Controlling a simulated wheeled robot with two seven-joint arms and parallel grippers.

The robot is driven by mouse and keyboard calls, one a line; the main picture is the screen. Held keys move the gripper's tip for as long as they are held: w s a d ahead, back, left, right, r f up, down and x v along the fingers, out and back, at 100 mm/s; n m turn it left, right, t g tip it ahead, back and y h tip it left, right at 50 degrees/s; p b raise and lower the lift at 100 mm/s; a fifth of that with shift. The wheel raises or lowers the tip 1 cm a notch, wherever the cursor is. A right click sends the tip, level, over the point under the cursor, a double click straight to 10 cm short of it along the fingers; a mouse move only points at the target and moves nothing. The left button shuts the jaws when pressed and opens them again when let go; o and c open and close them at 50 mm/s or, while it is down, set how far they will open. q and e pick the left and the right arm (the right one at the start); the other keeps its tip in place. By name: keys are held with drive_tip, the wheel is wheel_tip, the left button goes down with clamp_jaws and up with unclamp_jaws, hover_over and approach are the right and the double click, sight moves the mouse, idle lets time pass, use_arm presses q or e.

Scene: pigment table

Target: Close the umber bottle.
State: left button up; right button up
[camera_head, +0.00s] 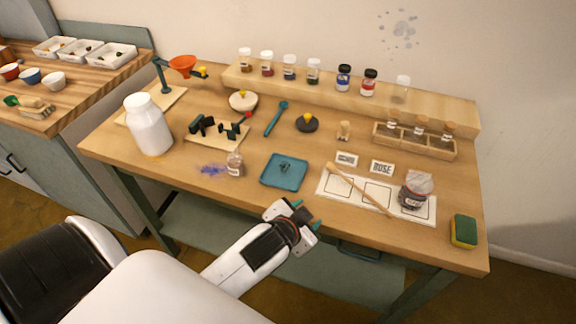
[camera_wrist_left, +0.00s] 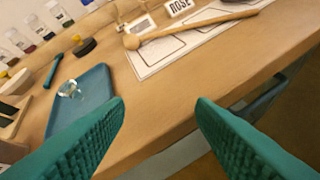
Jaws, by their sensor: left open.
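I cannot read which bottle is the umber one. A small clear glass bottle (camera_head: 235,164) stands upright at the front left of the table, near a blue powder smear. A teal tray (camera_head: 268,179) right of it holds a small clear glass piece (camera_head: 285,168), which also shows in the wrist view (camera_wrist_left: 70,89). Several bottles with brown tops stand in a wooden rack (camera_head: 412,145) at the back right. My left gripper (camera_head: 306,213) is open and empty by the table's front edge, right of the tray; its fingers (camera_wrist_left: 161,104) are wide apart. My right gripper is out of view.
A large white bottle (camera_head: 149,127) stands at the left. Capped jars line the back shelf (camera_head: 435,109). A wooden stick (camera_head: 358,188) lies across a white sheet (camera_head: 335,189); a dark jar (camera_head: 415,190) and a sponge (camera_head: 464,231) are right of it. The front edge before the tray is clear.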

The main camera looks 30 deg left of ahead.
use_arm(q)
drive_tip(key=w+d+r+m+t+h, duration=0.4)
drive_tip(key=w+d+r+m, duration=0.15)
drive_tip(key=r, duration=0.35)
drive_tip(key=w+d+r+m+t+h, duration=0.4)
drive_tip(key=w+r+m+h, duration=0.15)
drive_tip(key=r, duration=0.35)
drive_tip(key=s+d+r+m+g+h, duration=0.15)
drive_tip(key=d+m+g+h, duration=0.35)
drive_tip(key=m, duration=0.5)
drive_tip(key=s+d+r+m+g+h, duration=0.1)
drive_tip(key=s+d+m+g+h, duration=0.1)
drive_tip(key=d+m+g+h, duration=0.45)
drive_tip(key=w+a+f+m+g+y, duration=0.1)
drive_tip(key=a+f+m+g+y, duration=0.6)
drive_tip(key=a+f+m+y, duration=0.45)
drive_tip(key=w+a+r+n+y, duration=0.1)
drive_tip(key=a+y, duration=0.3)
drive_tip(key=a, duration=0.7)
drive_tip(key=w+a+r+n+y, duration=0.1)
drive_tip(key=a+y, duration=0.4)
drive_tip(key=a, duration=0.6)
drive_tip(key=shift+r+n, duration=0.7)
drive_tip(key=shift+r, duration=0.1)
